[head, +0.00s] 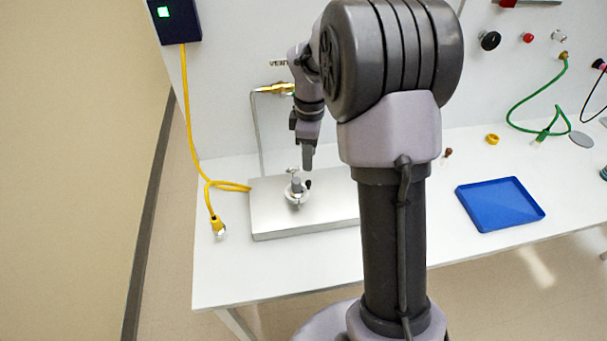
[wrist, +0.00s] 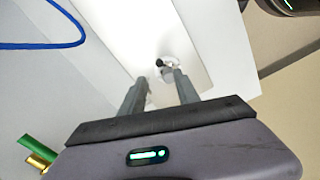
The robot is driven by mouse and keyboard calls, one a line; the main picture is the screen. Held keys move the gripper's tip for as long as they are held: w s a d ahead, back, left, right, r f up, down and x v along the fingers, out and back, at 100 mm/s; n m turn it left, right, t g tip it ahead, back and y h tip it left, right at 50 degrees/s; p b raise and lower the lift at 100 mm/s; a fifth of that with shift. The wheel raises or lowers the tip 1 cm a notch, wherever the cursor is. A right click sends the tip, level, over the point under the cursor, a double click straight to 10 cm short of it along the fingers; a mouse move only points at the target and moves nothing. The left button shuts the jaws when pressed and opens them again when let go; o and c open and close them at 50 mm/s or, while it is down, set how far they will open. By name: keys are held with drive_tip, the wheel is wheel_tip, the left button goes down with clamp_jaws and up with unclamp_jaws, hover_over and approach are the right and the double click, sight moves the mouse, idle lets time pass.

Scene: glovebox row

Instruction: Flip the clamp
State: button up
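The clamp (head: 296,191) is a small metal piece with a pale round base and a dark tip. It stands on a silver plate (head: 262,222) on the white bench. In the wrist view the clamp (wrist: 170,62) shows just beyond my right-hand fingertip, with its black tip facing up the picture. My gripper (head: 308,162) points down above the clamp in the head view. In the wrist view my gripper (wrist: 160,80) has its two fingers apart with nothing held between them. Whether a finger touches the clamp cannot be told.
A metal pipe with a brass fitting (head: 278,89) rises behind the plate. A yellow cable (head: 188,130) hangs at the left. The bench front is mostly clear.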

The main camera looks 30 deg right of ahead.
sight(308, 182)
wheel_tip(308, 182, down, 10)
drive_tip(key=b, duration=0.2)
drive_tip(key=shift+w+r+b, duration=0.1)
drive_tip(key=shift+r+b, duration=0.05)
drive_tip(key=shift+b, duration=0.15)
clamp_jaws()
